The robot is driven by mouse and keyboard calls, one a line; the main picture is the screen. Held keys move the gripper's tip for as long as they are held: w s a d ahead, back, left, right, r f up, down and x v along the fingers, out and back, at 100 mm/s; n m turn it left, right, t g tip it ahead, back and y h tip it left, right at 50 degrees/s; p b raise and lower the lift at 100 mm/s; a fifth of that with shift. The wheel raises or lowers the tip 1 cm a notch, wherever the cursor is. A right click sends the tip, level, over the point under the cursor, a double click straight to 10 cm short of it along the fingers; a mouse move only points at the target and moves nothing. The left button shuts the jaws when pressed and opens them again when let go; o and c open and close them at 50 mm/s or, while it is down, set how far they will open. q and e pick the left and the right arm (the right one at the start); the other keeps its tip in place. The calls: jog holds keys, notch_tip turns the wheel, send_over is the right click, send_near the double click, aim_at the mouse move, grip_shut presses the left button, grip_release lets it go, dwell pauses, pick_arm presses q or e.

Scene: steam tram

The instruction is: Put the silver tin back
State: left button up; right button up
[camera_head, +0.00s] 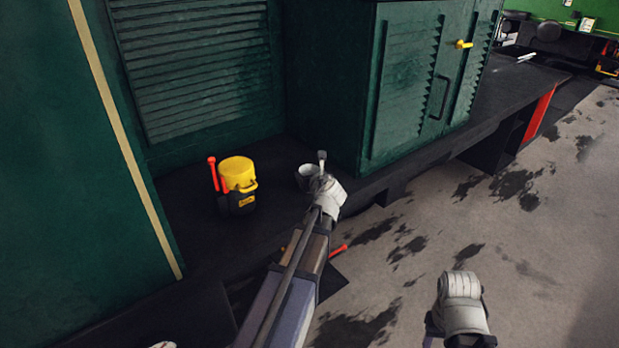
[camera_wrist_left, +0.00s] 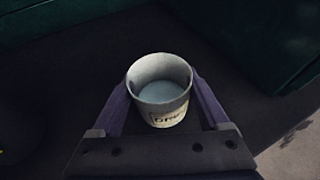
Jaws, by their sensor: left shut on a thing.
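The silver tin (camera_head: 305,173) is a small, open-topped pale grey can. It also shows upright in the left wrist view (camera_wrist_left: 163,95), with dark lettering on its front and a pale bluish inside. My left gripper (camera_wrist_left: 161,101) has one finger on each side of the tin and is shut on it. In the head view the tin is over the dark deck beside the cabinet corner, partly hidden by my left wrist. I cannot tell whether its base touches the deck. My right arm shows at the lower right, but its jaws do not show.
A yellow-lidded black container (camera_head: 239,178) stands left of the tin, with a red-handled thing (camera_head: 214,174) beside it. A green cabinet (camera_head: 400,95) rises behind on the right. A green wall (camera_head: 70,150) is at left. Dark deck (camera_head: 195,235) lies bare in front of the container.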

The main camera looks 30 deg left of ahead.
pick_arm(q)
jog(key=shift+f, duration=0.1)
jog(key=o, duration=1.4)
jog(key=shift+r, duration=0.2)
jog(key=p+v, duration=0.4)
jog(key=v, duration=0.8)
jog(key=shift+p, duration=0.35)
